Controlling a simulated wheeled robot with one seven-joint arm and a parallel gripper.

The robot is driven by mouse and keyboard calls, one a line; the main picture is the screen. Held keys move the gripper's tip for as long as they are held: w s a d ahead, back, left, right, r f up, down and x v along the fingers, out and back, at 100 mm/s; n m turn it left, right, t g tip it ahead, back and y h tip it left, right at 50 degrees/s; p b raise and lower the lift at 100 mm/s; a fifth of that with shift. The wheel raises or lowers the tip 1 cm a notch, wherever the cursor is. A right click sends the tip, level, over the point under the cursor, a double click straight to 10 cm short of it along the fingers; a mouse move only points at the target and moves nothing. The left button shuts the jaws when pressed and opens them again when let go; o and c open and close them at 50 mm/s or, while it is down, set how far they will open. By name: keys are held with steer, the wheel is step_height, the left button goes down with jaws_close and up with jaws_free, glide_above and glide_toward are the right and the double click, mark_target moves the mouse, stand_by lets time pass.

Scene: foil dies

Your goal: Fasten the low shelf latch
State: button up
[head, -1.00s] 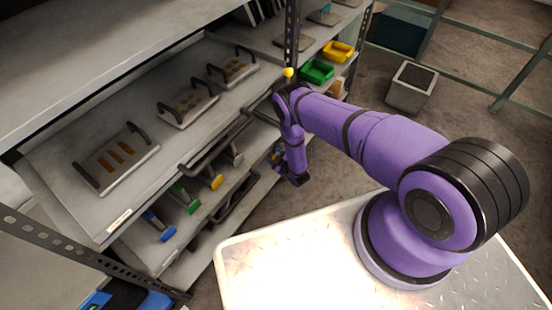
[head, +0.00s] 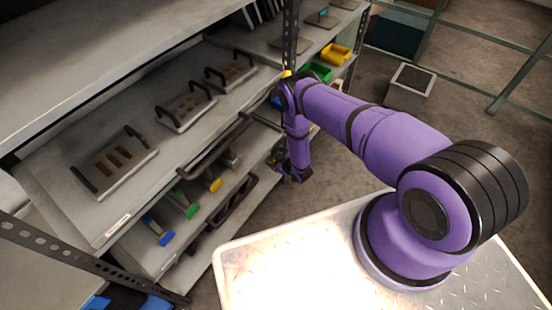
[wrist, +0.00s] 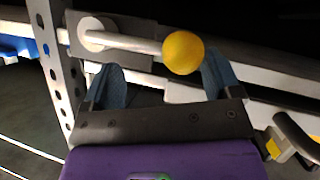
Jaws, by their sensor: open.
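The latch shows in the wrist view as a pale rod ending in a yellow ball knob (wrist: 183,52), with a round pivot at its left end beside a perforated post. My gripper (wrist: 163,77) is open, its two blue-grey fingers apart. The knob appears beyond the gap, nearer the right finger, and nothing is gripped. Whether a finger touches it I cannot tell. In the head view my gripper hangs low beside the rack's shelves, and my arm hides the low latch area. A yellow ball (head: 287,73) there is partly covered by my arm; I cannot tell if it is the same knob.
A tilted shelf (head: 62,150) holds several handled metal plates. Below it are coloured handles and a dark bar. A yellow bin (head: 336,53) and a green bin (head: 319,71) sit farther along the rack. A grey box (head: 409,86) stands on open floor.

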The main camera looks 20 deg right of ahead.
steer(key=shift+s, duration=0.1)
steer(key=v, duration=1)
steer(key=shift+s+r, duration=0.15)
steer(key=shift+s, duration=0.1)
steer(key=shift+d, duration=0.2)
